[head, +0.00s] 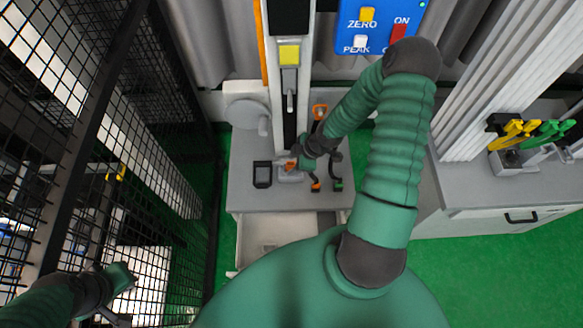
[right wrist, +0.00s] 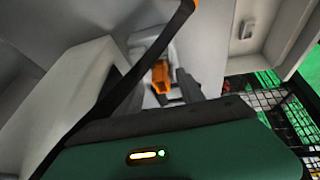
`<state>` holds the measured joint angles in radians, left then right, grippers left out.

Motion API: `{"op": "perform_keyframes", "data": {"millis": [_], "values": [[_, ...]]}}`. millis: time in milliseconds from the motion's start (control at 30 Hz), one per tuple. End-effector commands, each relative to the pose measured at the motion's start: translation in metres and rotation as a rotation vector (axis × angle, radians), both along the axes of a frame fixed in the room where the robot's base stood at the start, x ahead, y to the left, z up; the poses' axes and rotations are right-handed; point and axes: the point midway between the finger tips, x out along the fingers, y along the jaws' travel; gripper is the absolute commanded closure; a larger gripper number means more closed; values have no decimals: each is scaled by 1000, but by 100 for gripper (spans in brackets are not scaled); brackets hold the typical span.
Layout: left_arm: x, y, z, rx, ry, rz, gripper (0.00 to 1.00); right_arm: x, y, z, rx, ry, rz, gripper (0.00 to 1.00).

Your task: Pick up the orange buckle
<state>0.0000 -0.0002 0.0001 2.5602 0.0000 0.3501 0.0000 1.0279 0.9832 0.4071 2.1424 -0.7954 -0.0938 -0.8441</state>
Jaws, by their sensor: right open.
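A small orange buckle (head: 290,166) sits on a grey block on the bench, at the foot of the tower. In the right wrist view the orange buckle (right wrist: 161,77) shows near the middle, beside grey parts. My right gripper (head: 298,157) is open, close above and beside the buckle, and partly covers it in the head view. I cannot tell whether they touch. My left gripper (head: 121,316) is at the bottom left by the mesh fence; its fingers are too cut off to read.
The tower column (head: 289,105) rises behind. An open drawer (head: 270,232) juts out in front. Black mesh fencing (head: 140,140) stands at left.

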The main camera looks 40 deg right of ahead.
Motion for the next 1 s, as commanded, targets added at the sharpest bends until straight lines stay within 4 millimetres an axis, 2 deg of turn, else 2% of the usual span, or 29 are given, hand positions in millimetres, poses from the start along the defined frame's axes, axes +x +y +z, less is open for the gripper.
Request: {"op": "perform_keyframes", "data": {"millis": [167, 200, 533, 1000], "values": [[0, 0, 0, 0, 0, 0, 100, 1, 1, 1, -2, -2, 1, 54], [0, 0, 0, 0, 0, 0, 100, 0, 2, 1, -3, -1, 1, 57], [0, 0, 0, 0, 0, 0, 100, 0, 1, 0, 0, -2, 1, 100], [0, 0, 1, 0, 0, 0, 100, 1, -2, 4, -3, -3, -3, 100]]}}
